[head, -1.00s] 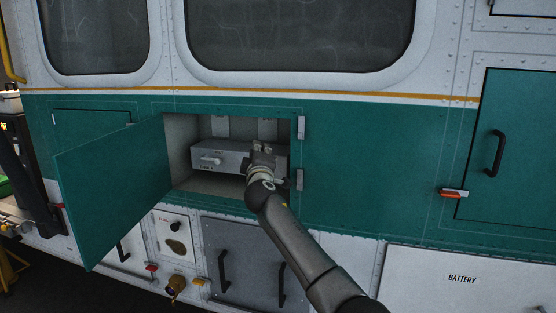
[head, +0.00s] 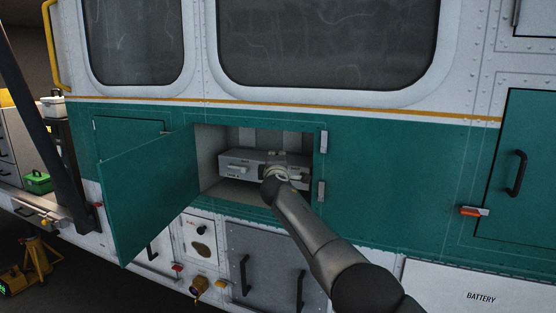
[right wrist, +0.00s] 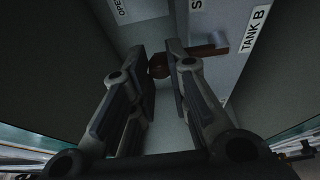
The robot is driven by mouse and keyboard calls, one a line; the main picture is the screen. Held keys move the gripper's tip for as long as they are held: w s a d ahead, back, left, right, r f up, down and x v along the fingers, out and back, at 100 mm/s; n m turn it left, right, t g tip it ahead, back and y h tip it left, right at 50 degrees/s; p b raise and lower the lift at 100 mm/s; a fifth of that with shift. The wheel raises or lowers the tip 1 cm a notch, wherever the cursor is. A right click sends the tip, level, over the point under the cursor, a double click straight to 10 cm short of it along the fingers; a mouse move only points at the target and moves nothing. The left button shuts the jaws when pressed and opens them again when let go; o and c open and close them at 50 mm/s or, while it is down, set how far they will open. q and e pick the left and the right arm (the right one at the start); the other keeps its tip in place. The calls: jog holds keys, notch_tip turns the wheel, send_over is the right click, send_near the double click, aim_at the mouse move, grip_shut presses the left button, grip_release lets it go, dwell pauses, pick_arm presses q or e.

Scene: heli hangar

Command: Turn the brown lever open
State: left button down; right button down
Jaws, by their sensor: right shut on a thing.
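The brown lever (right wrist: 158,70) shows in the right wrist view, with its end between my fingers. More brown shows just right of the right finger, beside a grey round piece. My right gripper (right wrist: 160,68) is shut on the lever. In the head view my right gripper (head: 277,158) is inside the open compartment, at the right part of a grey box (head: 236,158). There it hides the lever. A pale handle shows on the left part of the box. My left gripper is not in view.
The compartment's green door (head: 150,195) stands swung open to the left. Two hinge-like plates (head: 323,142) sit at the opening's right edge. A "TANK B" label (right wrist: 254,28) is near the lever. Grey panels with black handles (head: 270,275) lie below.

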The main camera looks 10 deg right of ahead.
jog(key=shift+r, duration=0.2)
jog(key=c, duration=1.3)
grip_release()
jog(key=shift+w+f, duration=0.1)
jog(key=shift+f, duration=0.05)
jog(key=shift+c, duration=0.2)
jog(key=s+a, duration=0.1)
jog(key=s, duration=1.1)
jog(key=shift+a, duration=0.4)
jog(key=shift+w, duration=0.1)
